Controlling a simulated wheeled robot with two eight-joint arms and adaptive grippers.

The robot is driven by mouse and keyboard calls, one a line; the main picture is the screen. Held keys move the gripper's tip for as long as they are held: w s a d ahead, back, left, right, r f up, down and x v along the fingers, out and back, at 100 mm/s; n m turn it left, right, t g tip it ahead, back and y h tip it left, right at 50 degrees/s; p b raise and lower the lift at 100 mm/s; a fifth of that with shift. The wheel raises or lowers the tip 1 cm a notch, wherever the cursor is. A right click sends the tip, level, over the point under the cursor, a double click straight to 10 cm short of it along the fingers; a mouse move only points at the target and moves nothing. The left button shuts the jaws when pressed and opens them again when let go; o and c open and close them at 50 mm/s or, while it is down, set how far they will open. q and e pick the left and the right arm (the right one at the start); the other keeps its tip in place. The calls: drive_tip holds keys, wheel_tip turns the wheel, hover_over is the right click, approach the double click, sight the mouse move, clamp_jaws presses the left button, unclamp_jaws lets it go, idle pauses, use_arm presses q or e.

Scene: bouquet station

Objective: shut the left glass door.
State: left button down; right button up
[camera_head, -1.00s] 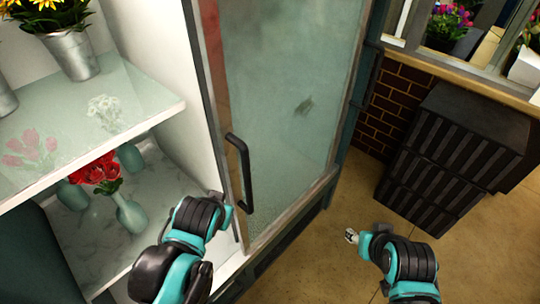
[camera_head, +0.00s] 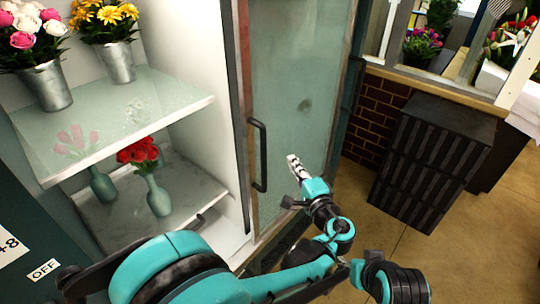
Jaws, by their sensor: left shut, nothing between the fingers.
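A framed glass door (camera_head: 290,80) covers the right part of the flower case, with a dark bar handle (camera_head: 259,155) near its left edge. The left part of the case is open and uncovered. I cannot tell whether this pane is the left or the right door. My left gripper (camera_head: 295,167) is shut and empty, in front of the glass to the right of the handle. I cannot tell if it touches the pane. My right gripper (camera_head: 368,259) is at the bottom right, its fingers hidden behind my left arm.
The open case has a glass shelf (camera_head: 180,98) with metal flower buckets (camera_head: 118,62) and a lower shelf with red-flower vases (camera_head: 158,197). A dark slatted crate stack (camera_head: 432,160) stands right by a brick wall (camera_head: 372,115). Floor (camera_head: 440,255) shows at right.

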use_arm(q)
drive_tip(key=w+a+b, duration=0.3)
drive_tip(key=w+a, duration=0.3)
drive_tip(key=shift+w+a, duration=0.15)
drive_tip(key=shift+a, duration=0.1)
idle(0.6)
